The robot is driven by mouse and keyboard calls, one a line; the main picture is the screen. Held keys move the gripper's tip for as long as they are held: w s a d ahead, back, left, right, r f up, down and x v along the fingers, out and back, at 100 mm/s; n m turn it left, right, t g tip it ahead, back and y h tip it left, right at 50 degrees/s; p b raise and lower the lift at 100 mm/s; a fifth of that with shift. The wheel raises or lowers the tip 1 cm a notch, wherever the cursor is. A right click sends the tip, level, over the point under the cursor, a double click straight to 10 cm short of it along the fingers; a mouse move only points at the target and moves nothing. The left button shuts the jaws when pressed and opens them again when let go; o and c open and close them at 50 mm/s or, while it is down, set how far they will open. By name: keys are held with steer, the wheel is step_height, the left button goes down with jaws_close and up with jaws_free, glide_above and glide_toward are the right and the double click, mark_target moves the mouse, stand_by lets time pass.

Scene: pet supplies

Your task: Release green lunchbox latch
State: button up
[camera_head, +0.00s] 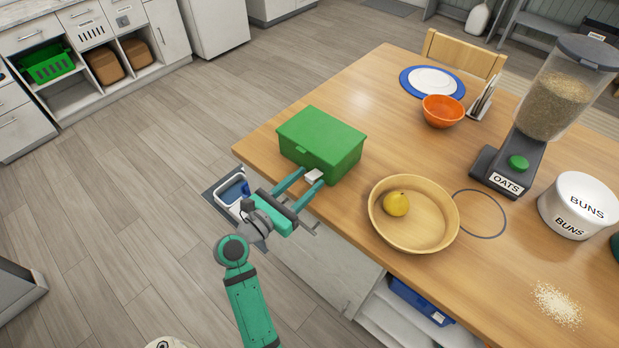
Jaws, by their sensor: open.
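A green lunchbox (325,133) stands on the wooden table (385,85) near its left corner, with its lid down. A small white piece (314,176) shows between the fingertips, low against the front of the box. I cannot tell whether it is the latch or whether a finger touches it.
Right of my gripper, a wooden bowl (440,240) holds a yellow fruit (396,204). Behind are an orange bowl (442,111) and a blue-rimmed plate (408,78). An oats dispenser (500,168) and a white buns tin (578,205) stand further right. Table space behind the lunchbox is clear.

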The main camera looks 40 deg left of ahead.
steer(key=shift+w, duration=0.9)
steer(key=c, duration=1.1)
steer(key=shift+o, duration=0.2)
steer(key=shift+d, duration=0.1)
steer(key=shift+f, duration=0.1)
steer(key=shift+d+f+t, duration=0.1)
steer(key=shift+f+t, duration=0.1)
steer(key=shift+t, duration=0.5)
steer(key=shift+f+t, duration=0.25)
steer(key=shift+t, duration=0.5)
steer(key=shift+f+t, duration=0.25)
steer(key=shift+t, duration=0.5)
